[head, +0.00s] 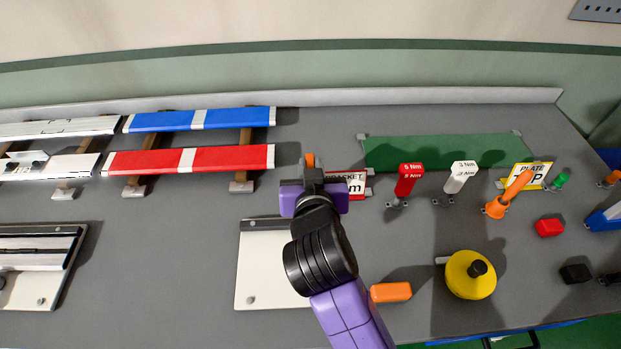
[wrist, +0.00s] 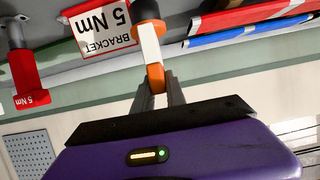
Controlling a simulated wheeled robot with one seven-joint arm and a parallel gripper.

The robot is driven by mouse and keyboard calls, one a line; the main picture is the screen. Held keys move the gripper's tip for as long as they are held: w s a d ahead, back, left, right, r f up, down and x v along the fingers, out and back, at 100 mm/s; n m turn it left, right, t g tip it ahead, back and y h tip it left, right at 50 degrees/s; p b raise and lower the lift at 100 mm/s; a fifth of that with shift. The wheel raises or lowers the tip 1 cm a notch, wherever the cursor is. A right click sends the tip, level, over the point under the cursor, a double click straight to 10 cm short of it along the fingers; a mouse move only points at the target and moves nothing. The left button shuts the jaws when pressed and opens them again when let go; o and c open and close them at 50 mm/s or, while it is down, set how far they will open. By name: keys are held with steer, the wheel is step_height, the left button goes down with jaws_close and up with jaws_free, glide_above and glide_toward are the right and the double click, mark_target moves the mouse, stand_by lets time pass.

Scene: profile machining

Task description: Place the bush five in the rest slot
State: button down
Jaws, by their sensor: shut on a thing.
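My gripper (head: 312,178) is over the table, left of the red posted tool, at the BRACKET sign. In the wrist view my gripper (wrist: 158,88) is shut on an orange and white stick-like piece, which I take to be the bush five (wrist: 150,45). It has an orange end between the fingers, a white middle and an orange and black far end. In the head view only an orange tip (head: 310,160) of it shows beyond my gripper; the rest is hidden. No label on it is readable. I cannot tell which place is the rest slot.
A BRACKET 5 Nm sign (wrist: 103,35) is beside the held piece. A red 5 Nm tool (head: 409,180) and white 3 Nm tool (head: 460,177) stand to the right. Blue (head: 170,120) and red (head: 150,160) bars lie left. A yellow round container (head: 468,278) stands front right.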

steer(key=shift+f, duration=2.05)
steer(key=shift+f, duration=0.1)
steer(key=c, duration=1.4)
jaws_free()
steer(key=shift+f, duration=0.1)
steer(key=shift+o, duration=0.2)
